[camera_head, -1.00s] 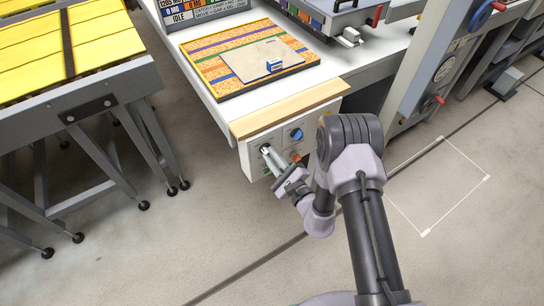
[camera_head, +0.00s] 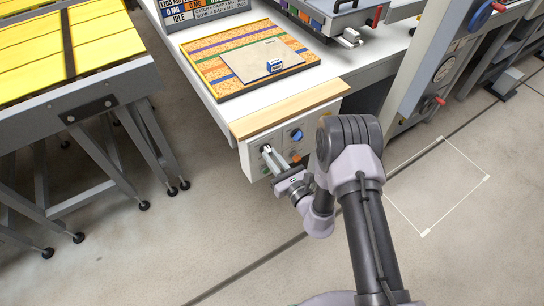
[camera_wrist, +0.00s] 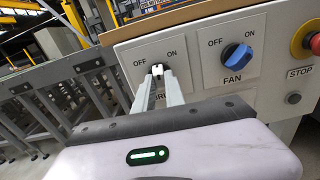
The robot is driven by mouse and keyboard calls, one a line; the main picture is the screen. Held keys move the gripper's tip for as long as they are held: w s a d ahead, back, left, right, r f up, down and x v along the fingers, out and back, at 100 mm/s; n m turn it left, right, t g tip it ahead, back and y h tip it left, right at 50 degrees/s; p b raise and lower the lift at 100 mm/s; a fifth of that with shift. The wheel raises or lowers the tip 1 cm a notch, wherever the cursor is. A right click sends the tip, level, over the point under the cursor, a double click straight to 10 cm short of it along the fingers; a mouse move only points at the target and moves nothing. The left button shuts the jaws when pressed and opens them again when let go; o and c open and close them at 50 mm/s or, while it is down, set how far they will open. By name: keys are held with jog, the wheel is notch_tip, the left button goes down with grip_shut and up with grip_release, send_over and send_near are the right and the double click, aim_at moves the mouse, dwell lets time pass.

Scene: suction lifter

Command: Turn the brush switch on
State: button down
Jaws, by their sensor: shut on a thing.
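The brush switch (camera_wrist: 157,69) is on the left of the panel in the wrist view, between its OFF and ON marks. Only a small pale and dark part of it shows between my fingertips. The label below it is mostly hidden by my fingers. My gripper (camera_wrist: 158,76) is shut on the switch's knob, one finger on each side. In the head view my gripper (camera_head: 266,150) reaches the left part of the control panel (camera_head: 256,163). Which way the knob points is hard to tell.
The blue fan knob (camera_wrist: 237,54) is just right of the brush switch. A red stop button (camera_wrist: 313,42) on a yellow ring is farther right. A wooden edge (camera_head: 290,108) juts above the panel. A yellow-topped table (camera_head: 85,105) stands to the left.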

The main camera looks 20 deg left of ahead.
jog(key=shift+m+p, duration=0.45)
jog(key=shift+m, duration=3.65)
jog(key=shift+f, duration=0.1)
jog(key=c, duration=1.4)
grip_release()
jog(key=p+v, duration=0.2)
jog(key=v, duration=1.5)
jog(key=shift+s+p, duration=0.25)
jog(key=shift+p, duration=0.1)
jog(key=shift+d, duration=0.15)
